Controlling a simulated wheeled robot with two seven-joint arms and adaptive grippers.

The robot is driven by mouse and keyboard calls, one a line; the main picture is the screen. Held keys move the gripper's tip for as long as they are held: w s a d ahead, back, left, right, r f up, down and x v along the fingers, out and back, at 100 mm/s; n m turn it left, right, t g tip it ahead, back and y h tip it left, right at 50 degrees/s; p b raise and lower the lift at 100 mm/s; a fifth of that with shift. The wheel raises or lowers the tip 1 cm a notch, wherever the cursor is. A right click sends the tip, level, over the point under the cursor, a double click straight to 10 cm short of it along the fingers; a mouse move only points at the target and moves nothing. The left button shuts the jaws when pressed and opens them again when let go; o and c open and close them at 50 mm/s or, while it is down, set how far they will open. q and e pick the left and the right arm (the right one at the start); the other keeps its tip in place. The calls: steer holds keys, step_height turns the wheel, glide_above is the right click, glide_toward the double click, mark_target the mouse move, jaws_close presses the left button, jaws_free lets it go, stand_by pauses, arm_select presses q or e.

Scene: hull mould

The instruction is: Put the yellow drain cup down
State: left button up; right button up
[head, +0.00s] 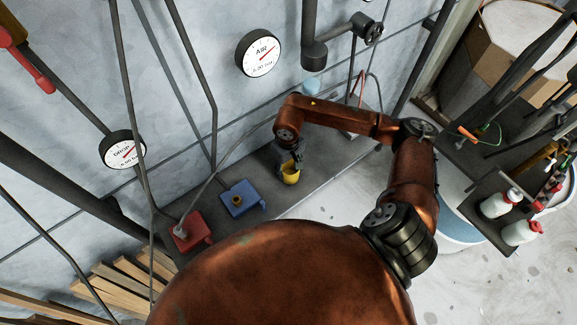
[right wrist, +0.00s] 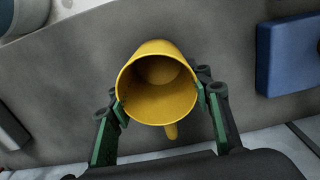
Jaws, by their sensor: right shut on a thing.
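The yellow drain cup (head: 291,175) is at the grey shelf by the wall in the head view. In the right wrist view the yellow drain cup (right wrist: 158,85) shows its open mouth and empty-looking inside, with a handle at its lower side. My right gripper (head: 290,160) has its green-padded fingers on both sides of the cup, and the fingers (right wrist: 160,105) touch its wall. It is shut on the cup. I cannot tell whether the cup's base rests on the shelf. My left gripper is not in view.
The grey shelf (head: 325,163) runs along the wall. A blue block (head: 241,198) with a brass fitting and a red block (head: 190,231) with a hose sit on it to the left. Bottles (head: 500,203) stand in a rack at right. Shelf room shows between cup and blue block.

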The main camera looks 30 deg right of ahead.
steer(key=shift+w+f+b, duration=0.1)
steer(key=shift+f+b, duration=0.1)
steer(key=shift+b, duration=0.1)
steer(key=o, duration=1.1)
steer(key=shift+o, duration=0.2)
